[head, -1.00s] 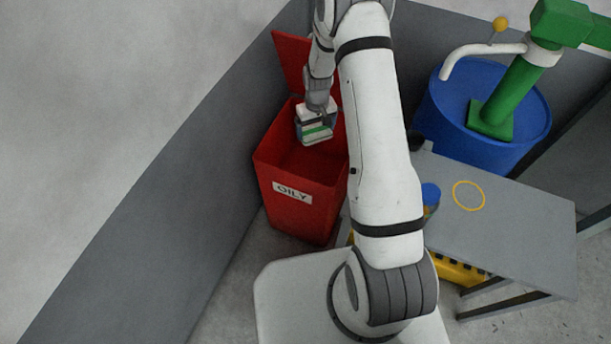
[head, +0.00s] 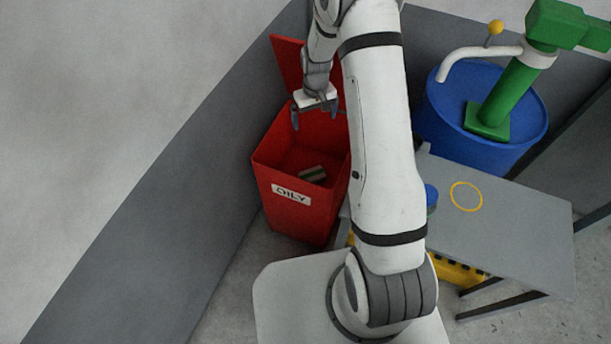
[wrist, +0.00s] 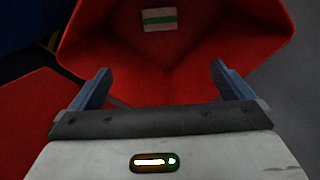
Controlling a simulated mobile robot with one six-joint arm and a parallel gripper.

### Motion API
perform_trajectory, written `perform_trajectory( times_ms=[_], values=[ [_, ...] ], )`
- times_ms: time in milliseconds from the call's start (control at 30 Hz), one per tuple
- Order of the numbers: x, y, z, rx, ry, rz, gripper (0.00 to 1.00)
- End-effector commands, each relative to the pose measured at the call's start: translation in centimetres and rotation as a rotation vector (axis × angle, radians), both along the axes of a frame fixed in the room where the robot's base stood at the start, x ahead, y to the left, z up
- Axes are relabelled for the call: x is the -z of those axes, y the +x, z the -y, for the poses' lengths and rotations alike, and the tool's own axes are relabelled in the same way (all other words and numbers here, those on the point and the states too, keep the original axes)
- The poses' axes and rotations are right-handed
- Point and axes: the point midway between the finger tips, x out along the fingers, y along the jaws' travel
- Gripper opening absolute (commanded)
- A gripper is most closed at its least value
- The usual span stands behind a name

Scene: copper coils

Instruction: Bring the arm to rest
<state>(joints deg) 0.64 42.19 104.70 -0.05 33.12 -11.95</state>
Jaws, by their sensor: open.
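My gripper (head: 314,117) is open and empty above the back part of the red bin marked OILY (head: 277,211). In the wrist view its two blue fingers (wrist: 160,88) stand wide apart with nothing between them. The bin (wrist: 200,65) opens below and beyond them. A small block-like item (head: 312,173) lies inside the bin, apart from the gripper. In the wrist view it is pale with a green stripe (wrist: 159,19). My arm reaches up from the base, with the wrist bent down over the bin.
The bin's red lid (head: 288,62) stands raised behind the gripper. A grey wall (head: 170,210) runs along the left. A grey table (head: 520,215) with a yellow ring (head: 466,196) and a blue cup-like object (head: 431,197) stands right. Behind it is a blue drum (head: 450,105) with a green pump (head: 505,95).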

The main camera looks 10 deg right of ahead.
Motion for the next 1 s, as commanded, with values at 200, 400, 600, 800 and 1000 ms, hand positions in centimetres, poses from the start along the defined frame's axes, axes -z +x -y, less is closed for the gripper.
perform_trajectory(
  times_ms=[200,400,600,800,1000],
  values=[
    [-1.5,0.0,0.0,0.000,0.000,0.000,1.00],
    [-1.5,0.0,0.1,0.001,0.000,-0.001,1.00],
    [-1.5,0.0,0.1,0.001,0.000,-0.001,1.00],
    [-4.4,-0.6,0.0,0.009,0.000,0.013,1.00],
    [-12.2,-3.4,-0.1,0.036,0.000,0.048,1.00]
  ],
)
